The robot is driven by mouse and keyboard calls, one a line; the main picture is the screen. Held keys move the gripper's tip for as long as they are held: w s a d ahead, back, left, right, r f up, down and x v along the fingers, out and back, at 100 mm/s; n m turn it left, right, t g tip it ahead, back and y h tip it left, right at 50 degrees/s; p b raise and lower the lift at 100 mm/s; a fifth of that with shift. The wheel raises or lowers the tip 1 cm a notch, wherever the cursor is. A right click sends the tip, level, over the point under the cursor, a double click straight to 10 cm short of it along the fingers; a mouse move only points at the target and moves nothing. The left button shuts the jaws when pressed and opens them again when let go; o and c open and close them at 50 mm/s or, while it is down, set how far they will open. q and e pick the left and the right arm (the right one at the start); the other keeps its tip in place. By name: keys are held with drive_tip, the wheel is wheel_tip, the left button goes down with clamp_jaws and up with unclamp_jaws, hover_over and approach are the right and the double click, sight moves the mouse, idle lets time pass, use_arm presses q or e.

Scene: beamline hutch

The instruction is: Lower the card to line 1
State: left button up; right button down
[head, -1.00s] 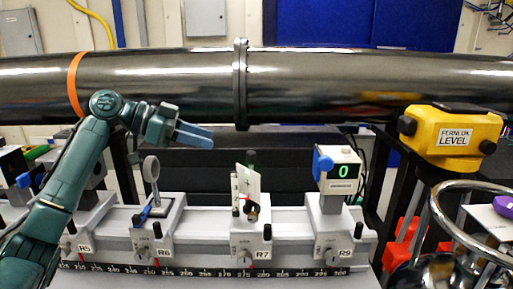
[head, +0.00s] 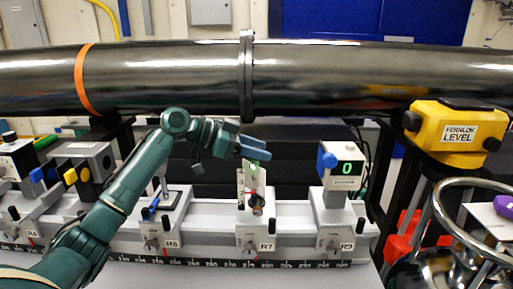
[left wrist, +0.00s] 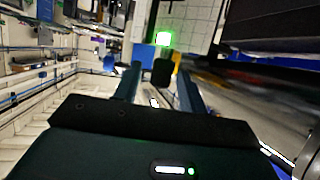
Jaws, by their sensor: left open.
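The pale card (head: 241,190) stands upright in the holder on the R7 carriage (head: 257,234), beside a small numbered scale. A dark knob (head: 257,204) sits low at the card's right. My left gripper (head: 262,150) is open, with its blue fingers just above the card's top and partly in front of it. In the left wrist view the two fingers (left wrist: 161,82) are apart. A dark block (left wrist: 162,72) shows between them, with a bright green patch (left wrist: 163,39) beyond. I cannot tell whether the fingers touch anything. My right gripper is not in view.
The R9 readout (head: 347,168) shows a green 0 to the right. The R6 carriage (head: 165,232) is to the left on the ruled rail (head: 205,262). A large dark pipe (head: 340,82) runs close above the gripper. The yellow Fernlok level (head: 456,130) stands at right.

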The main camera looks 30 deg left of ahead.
sight(256, 161)
use_arm(q)
drive_tip(key=shift+c, duration=0.3)
clamp_jaws()
wheel_tip(256, 161, down, 3)
drive_tip(key=shift+r+b, duration=0.15)
drive_tip(key=shift+b, duration=0.8)
drive_tip(key=shift+f, duration=0.35)
drive_tip(key=shift+r, duration=0.1)
drive_tip(key=shift+o, duration=0.3)
unclamp_jaws()
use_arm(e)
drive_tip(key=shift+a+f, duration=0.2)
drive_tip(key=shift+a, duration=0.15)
